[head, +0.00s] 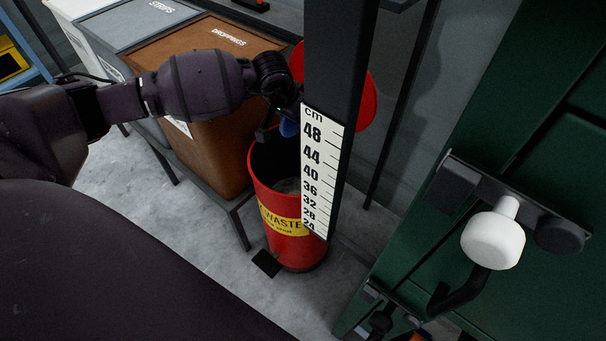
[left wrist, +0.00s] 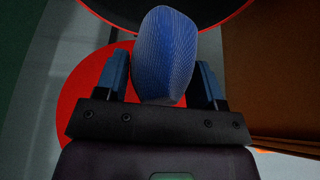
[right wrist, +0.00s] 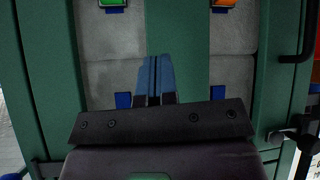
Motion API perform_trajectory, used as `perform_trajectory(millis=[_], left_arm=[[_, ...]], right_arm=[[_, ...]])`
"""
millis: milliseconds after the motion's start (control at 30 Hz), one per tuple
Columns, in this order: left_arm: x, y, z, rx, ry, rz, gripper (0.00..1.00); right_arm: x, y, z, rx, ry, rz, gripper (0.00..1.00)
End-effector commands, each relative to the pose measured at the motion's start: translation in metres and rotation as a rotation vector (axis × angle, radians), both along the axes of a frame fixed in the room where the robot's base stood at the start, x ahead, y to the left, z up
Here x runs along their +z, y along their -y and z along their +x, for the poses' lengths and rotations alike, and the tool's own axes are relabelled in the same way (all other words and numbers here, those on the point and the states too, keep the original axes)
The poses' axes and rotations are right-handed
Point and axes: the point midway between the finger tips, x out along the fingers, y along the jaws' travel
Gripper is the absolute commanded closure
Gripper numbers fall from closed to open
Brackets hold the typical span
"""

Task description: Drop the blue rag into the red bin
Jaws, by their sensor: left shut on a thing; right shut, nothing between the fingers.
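The blue rag (left wrist: 165,55) is between the fingers of my left gripper (left wrist: 160,80), which is shut on it. In the head view a small bit of the rag (head: 288,129) shows beneath my left gripper (head: 284,116), over the mouth of the red bin (head: 277,245). The bin stands upright on the floor with its round red lid (head: 367,92) raised. In the left wrist view the bin's dark mouth and red rim (left wrist: 240,14) show beyond the rag. My right gripper (right wrist: 155,78) is shut and empty, facing a green machine front.
A dark post with a centimetre scale (head: 322,170) hides part of the bin and lid. A brown box marked DROPPINGS (head: 200,150) stands left of the bin. A green cabinet (head: 500,130) with a white knob (head: 493,240) is at right. Grey floor lies between.

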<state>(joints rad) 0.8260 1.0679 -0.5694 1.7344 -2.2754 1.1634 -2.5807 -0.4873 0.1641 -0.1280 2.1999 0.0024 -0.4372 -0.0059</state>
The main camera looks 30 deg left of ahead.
Motion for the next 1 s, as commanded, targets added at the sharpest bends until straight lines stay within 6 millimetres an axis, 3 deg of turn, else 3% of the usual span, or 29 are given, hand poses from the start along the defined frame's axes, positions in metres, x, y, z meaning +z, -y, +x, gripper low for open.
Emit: perform_trajectory(millis=[600, 967, 1000], left_arm=[[-0.056, 0.001, -0.001, 0.0, -0.005, -0.002, 0.6], [-0.057, 0.0, 0.0, 0.0, 0.001, 0.0, 0.6], [-0.057, 0.0, 0.0, 0.0, 0.001, 0.0, 0.33]], right_arm=[[-0.007, -0.002, 0.001, 0.032, 0.006, -0.027, 1.0], [0.001, -0.005, 0.011, 0.041, 0.034, -0.028, 1.0], [0.0, -0.005, 0.01, 0.041, 0.032, -0.029, 1.0]])
